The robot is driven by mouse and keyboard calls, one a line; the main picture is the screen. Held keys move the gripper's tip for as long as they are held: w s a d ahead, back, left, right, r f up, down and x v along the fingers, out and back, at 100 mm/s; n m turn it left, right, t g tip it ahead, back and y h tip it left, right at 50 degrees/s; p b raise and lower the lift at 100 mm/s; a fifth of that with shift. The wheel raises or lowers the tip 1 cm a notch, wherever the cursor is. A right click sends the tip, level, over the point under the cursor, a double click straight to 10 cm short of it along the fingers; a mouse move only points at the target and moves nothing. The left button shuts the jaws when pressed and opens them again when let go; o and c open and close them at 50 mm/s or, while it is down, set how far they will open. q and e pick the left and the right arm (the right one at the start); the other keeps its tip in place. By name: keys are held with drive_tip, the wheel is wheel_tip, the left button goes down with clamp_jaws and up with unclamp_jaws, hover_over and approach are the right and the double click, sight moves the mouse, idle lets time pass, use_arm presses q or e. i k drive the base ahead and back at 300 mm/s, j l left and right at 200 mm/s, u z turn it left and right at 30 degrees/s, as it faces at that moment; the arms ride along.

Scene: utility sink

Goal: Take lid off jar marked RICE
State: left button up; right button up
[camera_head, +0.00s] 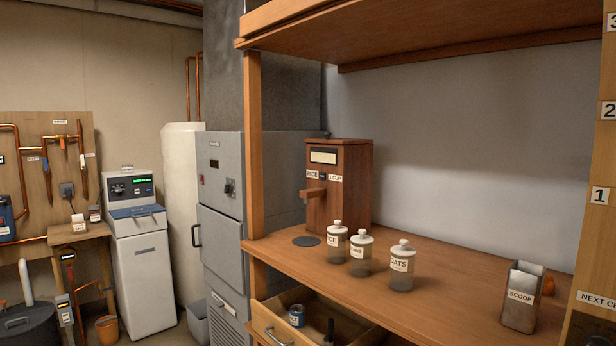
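Three clear jars with pale knobbed lids stand upright on the wooden counter. The left jar (337,247) has a label of which I read only "CE", which fits RICE; its lid (337,228) is on. The middle jar (361,258) has a label I cannot read fully, and its lid is on. The right jar (402,268) reads "OATS", partly turned, with its lid on. The left and middle jars stand close together. Neither of my grippers is in view.
A wooden dispenser (350,190) labelled RICE stands behind the jars. A SCOOP container (522,297) stands at the counter's right. The counter (456,290) between it and the OATS jar is clear. An open drawer (270,325) juts out below. A shelf (430,35) hangs above.

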sight(337, 228)
drive_tip(key=i+j+z, duration=0.1)
drive_tip(key=z, duration=0.35)
drive_tip(key=j+z, duration=0.15)
drive_tip(key=z, duration=0.25)
drive_tip(key=i+j+z, duration=0.1)
drive_tip(key=j+z, duration=0.15)
drive_tip(key=j, duration=0.15)
drive_tip(key=j+z, duration=0.35)
drive_tip(key=j, duration=0.35)
drive_tip(key=i+j, duration=0.1)
drive_tip(key=j, duration=0.35)
drive_tip(key=j+z, duration=0.1)
drive_tip(key=j, duration=1.35)
drive_tip(key=i, duration=0.05)
